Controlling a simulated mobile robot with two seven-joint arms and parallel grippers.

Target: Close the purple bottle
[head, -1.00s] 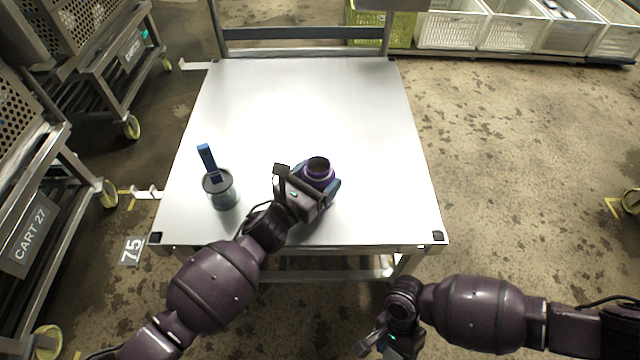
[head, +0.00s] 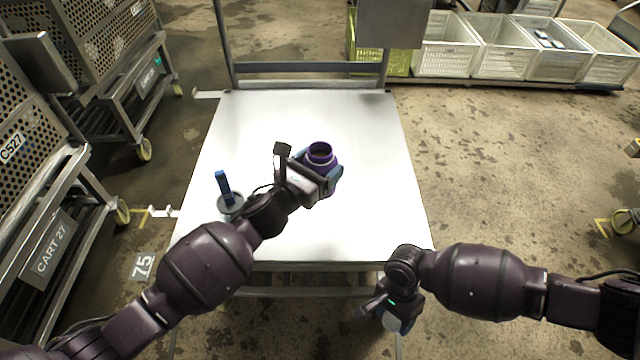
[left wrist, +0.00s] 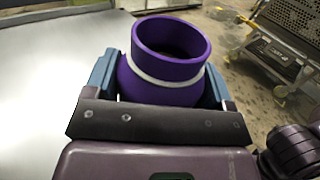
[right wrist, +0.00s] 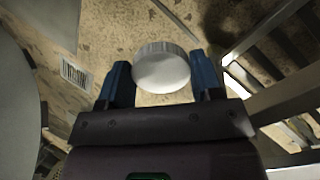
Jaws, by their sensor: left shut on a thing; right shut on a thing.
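The purple bottle (head: 321,152) has an open mouth and a white ring around its neck. It is upright over the table, and I cannot tell whether its base touches the top. My left gripper (head: 322,172) is shut around its body; in the left wrist view the bottle (left wrist: 168,62) sits between the blue fingers. My right gripper (head: 385,318) is shut on a round white cap (head: 398,324), low in front of the table's front right corner. In the right wrist view the cap (right wrist: 162,68) is held between both blue fingertips.
A grey container with a blue handle (head: 223,186) stands on the table (head: 270,115), left of my left gripper and partly hidden by my arm. The back and right of the tabletop are clear. Carts (head: 50,245) stand at left, and crates (head: 445,55) are behind at right.

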